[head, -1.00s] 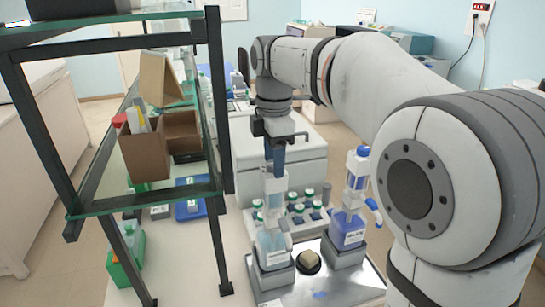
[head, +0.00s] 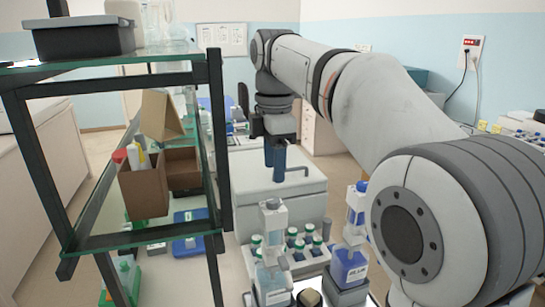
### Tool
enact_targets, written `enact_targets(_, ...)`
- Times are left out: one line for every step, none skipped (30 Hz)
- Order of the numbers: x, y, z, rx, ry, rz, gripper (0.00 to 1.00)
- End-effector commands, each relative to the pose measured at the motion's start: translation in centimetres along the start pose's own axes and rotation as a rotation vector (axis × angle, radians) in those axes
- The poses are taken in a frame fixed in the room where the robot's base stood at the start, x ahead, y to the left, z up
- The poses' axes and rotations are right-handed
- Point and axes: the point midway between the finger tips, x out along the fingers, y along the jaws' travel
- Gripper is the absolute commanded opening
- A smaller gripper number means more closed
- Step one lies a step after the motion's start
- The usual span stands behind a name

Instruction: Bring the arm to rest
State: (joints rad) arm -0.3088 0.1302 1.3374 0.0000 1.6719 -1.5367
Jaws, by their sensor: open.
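My gripper (head: 276,162) is at the centre of the head view, pointing down from the end of my arm. Its two dark blue fingers are apart, with nothing seen between them. It hangs above the top of the left bottle dispenser (head: 272,218), in front of a white box-shaped unit (head: 245,190). My arm reaches in from the right and bends down at the wrist. The dispenser and gripper show a gap between them.
A second blue-liquid dispenser bottle (head: 349,268) stands to the right. Several green-capped bottles (head: 299,245) sit behind the dispensers. A dark-framed glass shelf (head: 218,150) holding a cardboard box (head: 143,190) rises close on the left.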

Motion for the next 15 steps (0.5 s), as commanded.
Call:
enact_targets(0.2, -0.5, 0.4, 0.035, 0.000, 0.006, 0.49)
enact_targets(0.4, -0.9, 0.6, 0.069, 0.000, 0.011, 0.49)
enact_targets(0.8, -1.5, 1.1, 0.126, 0.001, 0.021, 0.49)
enact_targets(1.1, -2.1, 1.5, 0.182, 0.002, 0.029, 0.49)
enact_targets(1.6, -2.8, 2.0, 0.244, 0.004, 0.039, 0.49)
enact_targets(2.3, -3.9, 2.7, 0.337, 0.007, 0.055, 0.49)
enact_targets(3.0, -4.8, 3.2, 0.413, 0.010, 0.067, 0.49)
enact_targets(3.7, -5.7, 3.7, 0.491, 0.014, 0.079, 0.49)
enact_targets(4.6, -6.9, 4.3, 0.597, 0.021, 0.098, 0.49)
enact_targets(5.3, -7.9, 4.7, 0.676, 0.027, 0.112, 0.49)
enact_targets(6.1, -8.8, 5.2, 0.755, 0.034, 0.125, 0.49)
enact_targets(7.2, -10.2, 5.7, 0.859, 0.044, 0.141, 0.49)
enact_targets(8.1, -11.2, 6.0, 0.938, 0.052, 0.153, 0.49)
enact_targets(9.0, -12.2, 6.3, 1.017, 0.061, 0.166, 0.49)
enact_targets(10.3, -13.5, 6.7, 1.120, 0.075, 0.183, 0.49)
